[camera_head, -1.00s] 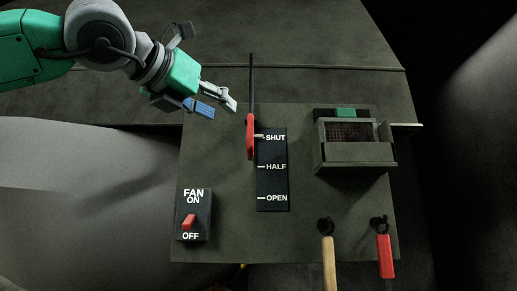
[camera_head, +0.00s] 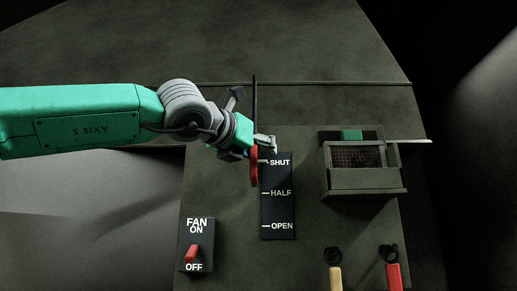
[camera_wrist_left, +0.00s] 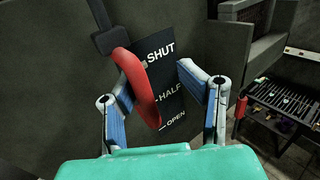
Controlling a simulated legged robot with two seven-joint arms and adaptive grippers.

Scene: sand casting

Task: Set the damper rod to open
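The damper rod (camera_head: 254,100) is a thin dark upright bar with a red handle (camera_head: 254,172) at its lower end. The handle is level with the SHUT mark at the top of the black label plate (camera_head: 279,210), above HALF and OPEN. My left gripper (camera_head: 257,148) is at the handle and partly covers it. In the left wrist view the red handle (camera_wrist_left: 143,90) lies between the two spread blue-padded fingers. A gap shows on the right finger's side; contact with the left finger cannot be told. My right gripper is not in view.
A fan switch (camera_head: 196,245) with a red lever is at lower left of the panel. A box with a grate (camera_head: 360,180) stands at the right. Two hanging handles, wooden (camera_head: 335,279) and red (camera_head: 393,276), are at lower right. The panel below the rod handle is free.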

